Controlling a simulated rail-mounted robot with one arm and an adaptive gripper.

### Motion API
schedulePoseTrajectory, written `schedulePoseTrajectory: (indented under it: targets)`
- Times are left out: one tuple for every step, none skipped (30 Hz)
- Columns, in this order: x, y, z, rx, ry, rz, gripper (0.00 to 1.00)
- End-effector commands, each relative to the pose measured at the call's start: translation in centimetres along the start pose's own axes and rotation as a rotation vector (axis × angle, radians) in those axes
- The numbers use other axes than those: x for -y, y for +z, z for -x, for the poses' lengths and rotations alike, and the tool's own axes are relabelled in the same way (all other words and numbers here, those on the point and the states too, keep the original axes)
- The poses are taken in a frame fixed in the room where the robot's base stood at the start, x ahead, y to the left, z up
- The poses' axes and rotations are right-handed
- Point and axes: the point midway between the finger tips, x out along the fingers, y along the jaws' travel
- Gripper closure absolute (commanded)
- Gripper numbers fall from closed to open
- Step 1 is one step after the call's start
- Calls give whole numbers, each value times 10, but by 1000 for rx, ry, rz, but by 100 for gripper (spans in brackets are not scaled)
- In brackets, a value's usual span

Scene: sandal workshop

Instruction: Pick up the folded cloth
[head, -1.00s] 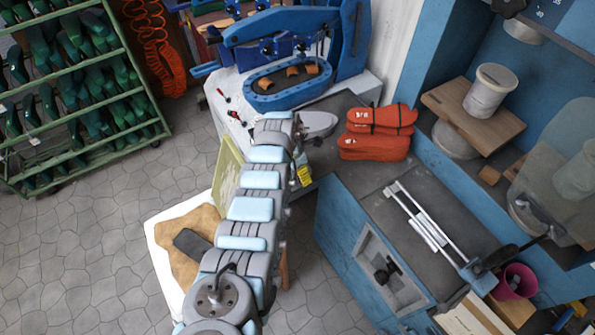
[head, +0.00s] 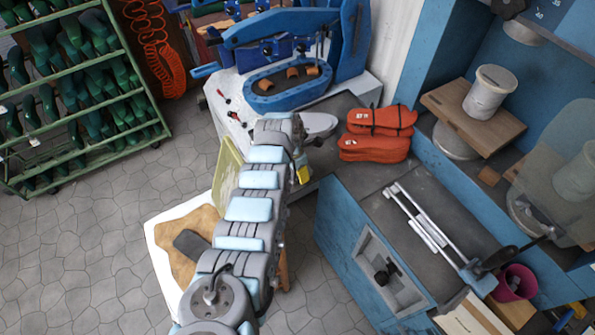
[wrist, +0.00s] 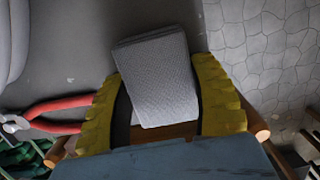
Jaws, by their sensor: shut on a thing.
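The folded cloth (wrist: 160,78) is a grey, finely textured rectangle with layered edges at its top left. In the wrist view it lies between the two yellow fingers of my gripper (wrist: 159,70), which is shut on it. The cloth's far end sticks out past the fingertips over the dark grey bench top. Whether it touches the bench is unclear. In the head view my gripper (head: 304,176) shows only as a bit of yellow beside my arm near the bench edge, and the cloth is hidden there.
Red-handled pliers (wrist: 62,107) lie left of the fingers. Tiled floor (wrist: 265,45) shows beyond the bench edge at right. In the head view, orange-red sandals (head: 376,133) are stacked right of my gripper, and a blue press (head: 290,85) stands behind. A green rack (head: 75,90) is at left.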

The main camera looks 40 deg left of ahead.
Motion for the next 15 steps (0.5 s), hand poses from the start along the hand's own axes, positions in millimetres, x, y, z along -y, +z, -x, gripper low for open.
schedulePoseTrajectory:
  targets:
    - [-1, -1, 2, 0, 1, 2, 69]
    - [-1, 0, 3, 0, 1, 0, 69]
    - [-1, 1, 6, 1, 2, 0, 69]
    - [-1, 2, 7, 1, 2, 0, 69]
    - [-1, 2, 9, 1, 3, 0, 69]
    - [-1, 2, 12, 2, 3, 0, 69]
    - [-2, 3, 14, 2, 3, 0, 69]
    - [-2, 3, 16, 1, 3, 0, 69]
    - [-2, 4, 20, 1, 3, -1, 69]
    - [-2, 4, 23, 1, 3, -1, 69]
    - [-2, 5, 26, 2, 4, 0, 69]
    - [-2, 5, 31, 3, 5, 0, 69]
    - [-2, 6, 34, 3, 5, 0, 69]
    - [-1, 5, 35, 2, 4, -1, 69]
    - [1, 4, 36, 2, 3, -1, 69]
